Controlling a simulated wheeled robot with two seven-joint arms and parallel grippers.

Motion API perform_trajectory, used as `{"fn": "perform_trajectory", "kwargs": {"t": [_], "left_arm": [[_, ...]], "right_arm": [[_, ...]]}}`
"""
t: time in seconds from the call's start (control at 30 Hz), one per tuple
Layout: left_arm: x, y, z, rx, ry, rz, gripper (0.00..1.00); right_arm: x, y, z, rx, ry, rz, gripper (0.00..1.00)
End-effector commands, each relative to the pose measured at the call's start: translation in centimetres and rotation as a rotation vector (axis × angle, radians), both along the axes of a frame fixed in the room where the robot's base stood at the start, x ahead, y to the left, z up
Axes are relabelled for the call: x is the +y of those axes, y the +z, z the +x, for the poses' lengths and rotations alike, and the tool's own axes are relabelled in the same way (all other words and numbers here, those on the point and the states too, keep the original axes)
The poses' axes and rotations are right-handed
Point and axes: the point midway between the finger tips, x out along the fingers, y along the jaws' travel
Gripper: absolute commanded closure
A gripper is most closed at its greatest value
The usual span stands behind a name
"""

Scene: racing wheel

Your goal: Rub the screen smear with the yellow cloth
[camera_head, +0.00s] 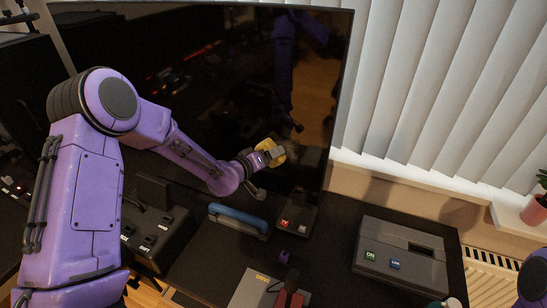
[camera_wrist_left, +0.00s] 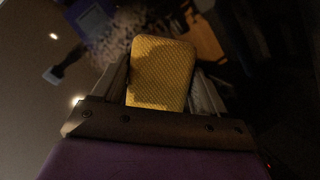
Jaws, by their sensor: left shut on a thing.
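The yellow cloth (camera_head: 277,153) is a folded, pad-like block held at the end of my left arm, in front of the dark screen (camera_head: 225,75). In the left wrist view the cloth (camera_wrist_left: 162,72) has a textured face and sits between the two fingers. My left gripper (camera_head: 268,156) is shut on it. A mottled brownish patch (camera_wrist_left: 118,38), which looks like the smear, shows beyond the cloth at upper left in the left wrist view. I cannot tell whether the cloth touches the screen. My right gripper is not visible; only a purple arm part shows at the lower right edge.
Below the screen stand a black button box (camera_head: 155,225), a blue-handled item (camera_head: 238,220), a small box with red and white buttons (camera_head: 295,215), and a grey box with green and blue buttons (camera_head: 400,257). A red-handled tool (camera_head: 290,290) lies in front. A potted plant (camera_head: 537,208) stands at right.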

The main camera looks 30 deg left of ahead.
Motion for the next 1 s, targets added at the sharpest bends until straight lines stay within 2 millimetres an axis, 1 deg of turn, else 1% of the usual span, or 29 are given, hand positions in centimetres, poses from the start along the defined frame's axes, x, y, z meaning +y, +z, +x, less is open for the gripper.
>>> {"fn": "perform_trajectory", "kwargs": {"t": [0.1,0.23,0.37,0.6,0.87,1.0], "left_arm": [[0.0,1.2,0.0,-0.001,0.000,0.000,0.51],[-0.1,2.3,0.0,-0.001,-0.001,0.000,0.51],[-0.7,2.0,0.1,0.000,-0.001,0.000,0.51],[-3.2,2.0,0.2,0.000,-0.003,0.001,0.51],[-4.4,2.0,0.3,0.000,-0.002,0.001,0.51],[-6.0,2.0,0.5,-0.001,-0.004,0.001,0.51]], "right_arm": [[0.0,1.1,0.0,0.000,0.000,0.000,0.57],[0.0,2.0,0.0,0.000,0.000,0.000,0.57],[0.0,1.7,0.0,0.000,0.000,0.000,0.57],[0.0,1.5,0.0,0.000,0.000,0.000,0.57],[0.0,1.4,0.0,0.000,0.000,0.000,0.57],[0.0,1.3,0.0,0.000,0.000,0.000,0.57]]}}
